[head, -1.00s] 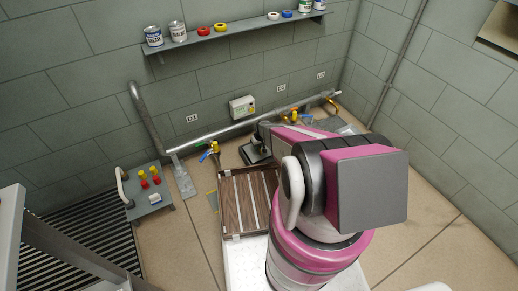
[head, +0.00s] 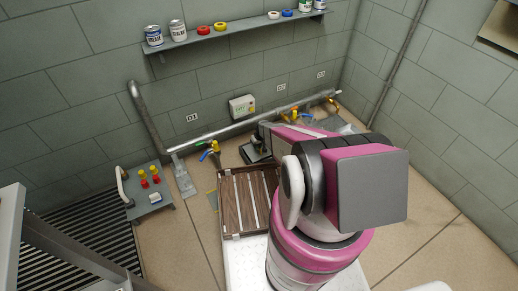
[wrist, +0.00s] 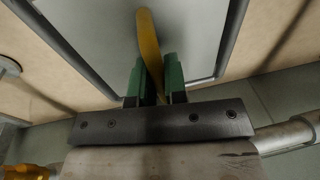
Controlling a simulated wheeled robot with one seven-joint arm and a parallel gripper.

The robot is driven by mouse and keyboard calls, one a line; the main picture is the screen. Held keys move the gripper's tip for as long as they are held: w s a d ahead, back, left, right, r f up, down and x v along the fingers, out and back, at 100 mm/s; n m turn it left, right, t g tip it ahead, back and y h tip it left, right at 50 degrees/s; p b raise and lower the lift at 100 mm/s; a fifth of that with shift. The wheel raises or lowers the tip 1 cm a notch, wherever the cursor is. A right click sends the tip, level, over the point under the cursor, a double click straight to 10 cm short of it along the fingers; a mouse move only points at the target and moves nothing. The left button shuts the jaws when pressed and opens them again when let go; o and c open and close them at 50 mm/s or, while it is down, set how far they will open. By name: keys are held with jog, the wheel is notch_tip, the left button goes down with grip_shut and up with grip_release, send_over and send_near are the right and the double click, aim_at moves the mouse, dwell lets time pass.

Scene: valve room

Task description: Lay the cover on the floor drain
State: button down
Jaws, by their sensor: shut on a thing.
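In the wrist view, my gripper (wrist: 153,85) has its green fingers closed on a narrow yellow handle (wrist: 149,45). Behind the handle is a flat grey plate with a dark edge, which looks like the cover (wrist: 95,35). In the head view, my arm reaches away toward the back wall, and its own links largely hide the gripper. A dark-edged plate (head: 256,153) shows beside the arm's far end, near the floor. I cannot tell whether it touches the floor. I cannot clearly make out the drain opening.
A pipe (head: 235,124) runs low along the back wall, with yellow valves (head: 215,147) in front. A slatted wooden tray (head: 229,202) lies before my arm. A small grey stand (head: 151,203) and dark floor grating (head: 85,235) are at left. Floor at right (head: 430,220) is clear.

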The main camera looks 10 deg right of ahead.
dwell(0.3)
jog(key=c, duration=0.6)
grip_release()
jog(key=shift+r, duration=0.1)
jog(key=shift+r, duration=3.6)
jog(key=shift+r, duration=0.1)
jog(key=s+r+m, duration=0.1)
jog(key=s+r, duration=0.6)
jog(key=r, duration=0.5)
jog(key=s+r+m+h, duration=0.1)
jog(key=s+r, duration=0.7)
jog(key=r, duration=0.5)
jog(key=s+r+m+h, duration=0.1)
jog(key=s+r, duration=0.6)
jog(key=r, duration=0.6)
jog(key=shift+s+d+r+g, duration=0.15)
jog(key=shift+s+d+g, duration=0.15)
jog(key=shift+s+d, duration=0.1)
